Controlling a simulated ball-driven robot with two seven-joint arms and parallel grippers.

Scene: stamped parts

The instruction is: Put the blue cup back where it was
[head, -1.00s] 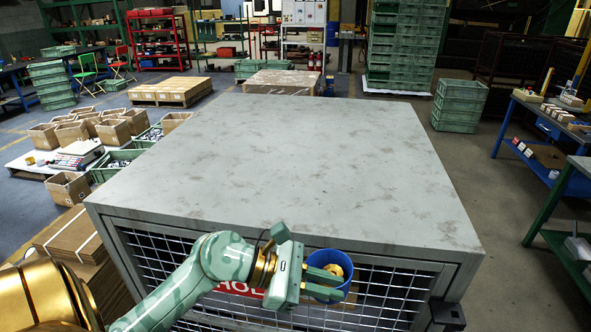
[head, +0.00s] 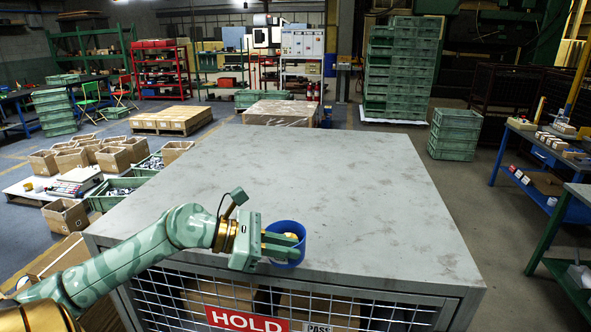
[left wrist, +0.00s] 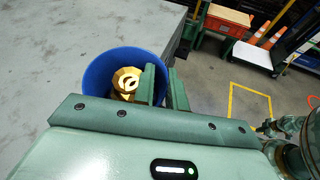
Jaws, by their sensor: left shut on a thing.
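The blue cup (head: 303,246) is at the front part of the grey cabinet top (head: 300,180), near its front edge. It looks roughly upright. I cannot tell whether its base touches the top. A gold faceted thing (left wrist: 127,82) sits inside the cup. My left gripper (head: 290,246) comes from the left and is shut on the cup's wall. In the left wrist view, one finger of the left gripper (left wrist: 163,88) is inside the cup (left wrist: 92,76) and the other is outside. My right gripper is in neither view.
The cabinet top is bare behind and to the right of the cup. Its mesh front carries a red HOLD sign (head: 247,320). Cardboard boxes (head: 65,215) and green crates (head: 118,190) stand on the floor to the left. A workbench (head: 545,150) stands at the right.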

